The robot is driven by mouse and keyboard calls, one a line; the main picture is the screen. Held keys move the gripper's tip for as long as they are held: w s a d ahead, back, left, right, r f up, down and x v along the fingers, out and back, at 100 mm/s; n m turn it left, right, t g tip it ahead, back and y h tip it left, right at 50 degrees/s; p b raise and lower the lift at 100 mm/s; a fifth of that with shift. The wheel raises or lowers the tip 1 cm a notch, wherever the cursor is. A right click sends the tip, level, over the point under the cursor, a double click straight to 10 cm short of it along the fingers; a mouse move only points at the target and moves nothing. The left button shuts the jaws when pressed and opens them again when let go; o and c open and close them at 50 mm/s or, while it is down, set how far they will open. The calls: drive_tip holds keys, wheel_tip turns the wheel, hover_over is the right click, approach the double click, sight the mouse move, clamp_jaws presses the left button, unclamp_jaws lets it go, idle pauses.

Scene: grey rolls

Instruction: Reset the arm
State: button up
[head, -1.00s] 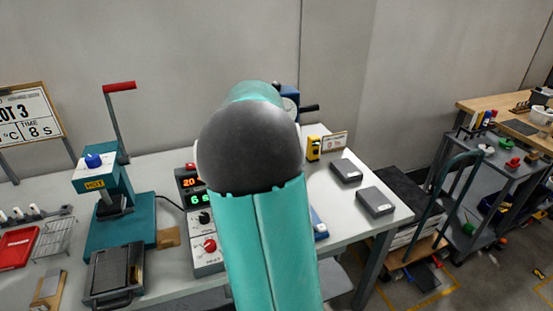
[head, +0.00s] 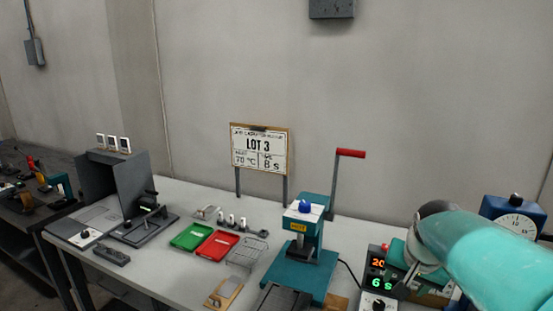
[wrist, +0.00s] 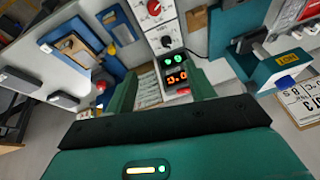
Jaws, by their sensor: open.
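My arm (head: 480,255), teal with a grey joint, reaches in from the right edge of the head view, over the right part of the white bench. My gripper (wrist: 163,88) shows in the wrist view as two teal fingers standing apart with nothing between them. Beyond the fingers is the controller box (wrist: 175,72) with green and red digits, seen upside down there. It also shows in the head view (head: 377,282), partly covered by my arm. I cannot make out the fingertips clearly in the head view.
A teal press (head: 302,255) with a red-tipped lever stands left of the controller. A blue dial device (head: 514,218) is behind my arm.

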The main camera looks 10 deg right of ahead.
drive_tip(key=s+a+n, duration=0.3)
drive_tip(key=s+a, duration=0.3)
drive_tip(key=a, duration=0.2)
drive_tip(key=s+a+n+t+y, duration=0.1)
drive_tip(key=s+a+n, duration=0.3)
drive_tip(key=a, duration=0.5)
drive_tip(key=shift+s+f+n, duration=0.3)
drive_tip(key=shift+s+f, duration=0.1)
drive_tip(key=shift+s, duration=0.5)
